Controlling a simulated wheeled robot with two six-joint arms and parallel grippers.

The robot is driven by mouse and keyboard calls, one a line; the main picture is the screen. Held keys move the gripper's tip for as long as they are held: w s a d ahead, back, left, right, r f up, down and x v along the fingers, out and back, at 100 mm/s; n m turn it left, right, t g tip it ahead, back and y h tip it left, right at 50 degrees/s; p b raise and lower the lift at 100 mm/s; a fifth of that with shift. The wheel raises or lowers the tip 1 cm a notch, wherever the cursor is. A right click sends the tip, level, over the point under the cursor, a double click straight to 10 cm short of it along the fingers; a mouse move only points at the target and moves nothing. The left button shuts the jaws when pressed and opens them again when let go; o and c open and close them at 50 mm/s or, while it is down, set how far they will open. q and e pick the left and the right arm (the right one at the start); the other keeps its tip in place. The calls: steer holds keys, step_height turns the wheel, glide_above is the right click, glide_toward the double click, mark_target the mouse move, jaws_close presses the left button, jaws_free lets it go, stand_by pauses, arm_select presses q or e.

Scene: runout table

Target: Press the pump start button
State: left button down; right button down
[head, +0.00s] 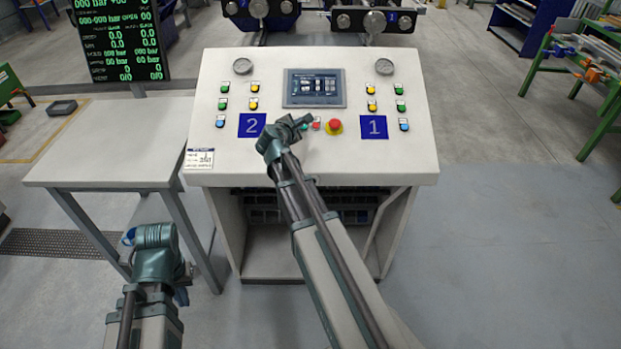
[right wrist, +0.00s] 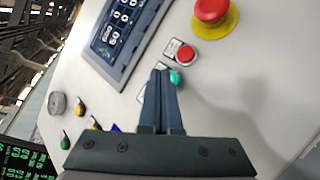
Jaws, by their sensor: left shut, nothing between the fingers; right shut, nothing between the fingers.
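A small green button (right wrist: 176,79) sits on the sloped panel of the white console, beside a red button (right wrist: 186,53). In the head view the green button (head: 304,126) shows only in part next to my right gripper (head: 301,121). My right gripper is shut and empty, with its fingertips (right wrist: 161,73) right at the green button and partly covering it in the right wrist view. I cannot tell whether they touch it. The button's label is not readable. My left gripper (head: 150,238) is shut and empty, low at the left, well away from the console.
A red emergency-stop knob on a yellow ring (head: 335,126) stands right of the red button. A touchscreen (head: 315,88), gauges and several coloured buttons fill the panel (head: 290,172). A white table (head: 110,150) adjoins the console on the left.

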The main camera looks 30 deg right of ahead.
steer(key=shift+s+a+r+p, duration=0.1)
steer(key=shift+s+r+p, duration=0.05)
steer(key=shift+r+p, duration=0.15)
steer(key=shift+s+a+r+p, duration=0.1)
steer(key=shift+r+p, duration=0.05)
steer(key=shift+r, duration=0.2)
step_height(320, 180, up, 6)
steer(key=s+a+p, duration=0.1)
steer(key=s+p, duration=0.1)
steer(key=p, duration=0.3)
steer(key=shift+a+f, duration=0.15)
steer(key=shift+f, duration=0.1)
stand_by(2.2)
steer(key=s+a+f+m+g+y, duration=0.3)
steer(key=s+a, duration=0.5)
steer(key=a, duration=0.3)
steer(key=s+a+f+m+g+y, duration=0.3)
steer(key=s+a+f, duration=0.3)
steer(key=s+a, duration=0.3)
steer(key=s+a+f+m+g+y, duration=0.3)
steer(key=s+a, duration=0.6)
steer(key=a, duration=0.6)
step_height(320, 180, down, 2)
steer(key=shift+a+f+m, duration=0.1)
steer(key=shift+a+m, duration=0.05)
steer(key=shift+m, duration=0.85)
